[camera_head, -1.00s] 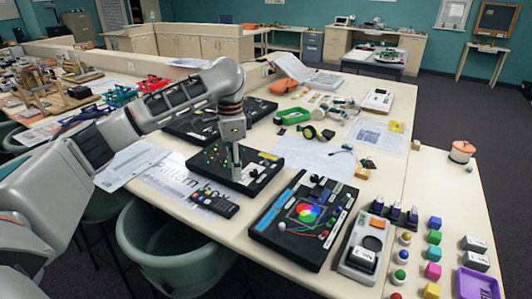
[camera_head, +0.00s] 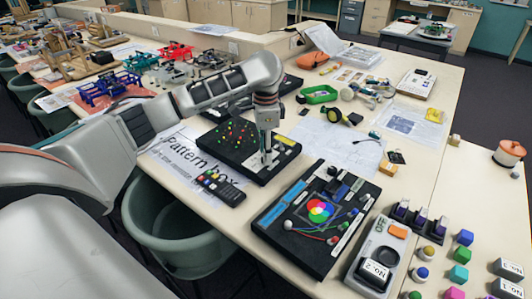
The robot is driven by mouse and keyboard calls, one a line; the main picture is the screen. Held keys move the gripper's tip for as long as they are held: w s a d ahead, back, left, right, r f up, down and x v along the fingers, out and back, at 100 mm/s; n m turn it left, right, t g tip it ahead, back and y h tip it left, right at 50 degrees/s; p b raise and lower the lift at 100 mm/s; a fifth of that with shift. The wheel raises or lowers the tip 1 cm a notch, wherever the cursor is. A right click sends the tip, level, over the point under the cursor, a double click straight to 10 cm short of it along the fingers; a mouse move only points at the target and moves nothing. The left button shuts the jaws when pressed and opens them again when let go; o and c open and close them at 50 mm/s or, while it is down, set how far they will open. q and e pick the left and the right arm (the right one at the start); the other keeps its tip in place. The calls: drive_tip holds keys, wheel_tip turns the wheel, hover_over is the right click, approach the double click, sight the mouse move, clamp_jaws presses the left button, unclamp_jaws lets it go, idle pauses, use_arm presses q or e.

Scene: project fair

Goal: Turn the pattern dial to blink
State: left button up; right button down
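The pattern box (camera_head: 216,142) is a flat black box with small coloured lights on its top, lying beside a sheet printed "Pattern box" (camera_head: 178,155). My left gripper (camera_head: 268,158) points straight down at the right front part of the box top, with its tips at or just above the surface. It covers the spot beneath it, so I cannot make out the pattern dial. The fingers look close together, but I cannot tell whether they are shut or hold anything. My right gripper is not in view.
A dark remote (camera_head: 220,187) lies in front of the box. A black colour-mixing box (camera_head: 290,252) stands to the right front, and a grey device (camera_head: 360,262) beyond it. Coloured cubes (camera_head: 462,255) stand at the right. A green-grey tub chair (camera_head: 160,230) is below the table edge.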

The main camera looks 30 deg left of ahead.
use_arm(q)
drive_tip(key=shift+f, duration=0.5)
clamp_jaws()
drive_tip(key=shift+m, duration=0.3)
drive_tip(key=m, duration=0.3)
drive_tip(key=shift+m, duration=2.5)
